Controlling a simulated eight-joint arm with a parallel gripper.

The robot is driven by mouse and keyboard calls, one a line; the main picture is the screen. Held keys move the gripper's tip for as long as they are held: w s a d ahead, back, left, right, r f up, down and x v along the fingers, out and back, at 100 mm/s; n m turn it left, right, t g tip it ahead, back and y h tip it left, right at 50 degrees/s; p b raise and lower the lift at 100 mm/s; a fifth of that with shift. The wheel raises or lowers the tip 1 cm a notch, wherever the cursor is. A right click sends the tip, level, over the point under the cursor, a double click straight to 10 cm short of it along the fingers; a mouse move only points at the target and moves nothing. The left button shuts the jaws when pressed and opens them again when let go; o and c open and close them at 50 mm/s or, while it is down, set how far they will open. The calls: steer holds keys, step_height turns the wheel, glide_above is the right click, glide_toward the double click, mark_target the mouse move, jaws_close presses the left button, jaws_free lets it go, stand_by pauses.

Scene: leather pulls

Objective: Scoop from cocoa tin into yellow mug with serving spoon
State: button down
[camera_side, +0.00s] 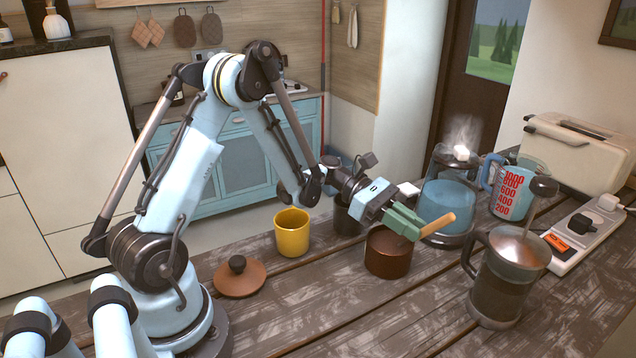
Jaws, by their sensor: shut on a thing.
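The yellow mug (292,234) stands upright on the wooden table, left of the brown cocoa tin (388,258). The tin is upright and open at the top. Its round brown lid (252,283) with a dark knob lies flat at the left. My gripper (408,224), with green fingers, is over the tin's rim and shut on the serving spoon (438,224). The spoon's tan handle sticks out to the right, tilted up. Its bowl is hidden, so I cannot tell if it is inside the tin or holds cocoa.
A dark cup (346,219) stands between mug and tin. Behind the tin are a steaming glass kettle (447,196) and a blue measuring jug (508,192). A French press (503,280) stands at the right, near a power strip (580,238). The front table is clear.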

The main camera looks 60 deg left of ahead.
steer(key=shift+w+d, duration=0.1)
steer(key=shift+d, duration=0.15)
steer(key=shift+s+a, duration=0.3)
steer(key=shift+a, duration=0.45)
steer(key=shift+w+d, duration=0.25)
steer(key=shift+d, duration=0.4)
steer(key=shift+s+a, duration=0.15)
steer(key=shift+a, duration=0.3)
steer(key=shift+r, duration=0.1)
step_height(320, 180, up, 6)
steer(key=shift+r, duration=0.15)
stand_by(1.1)
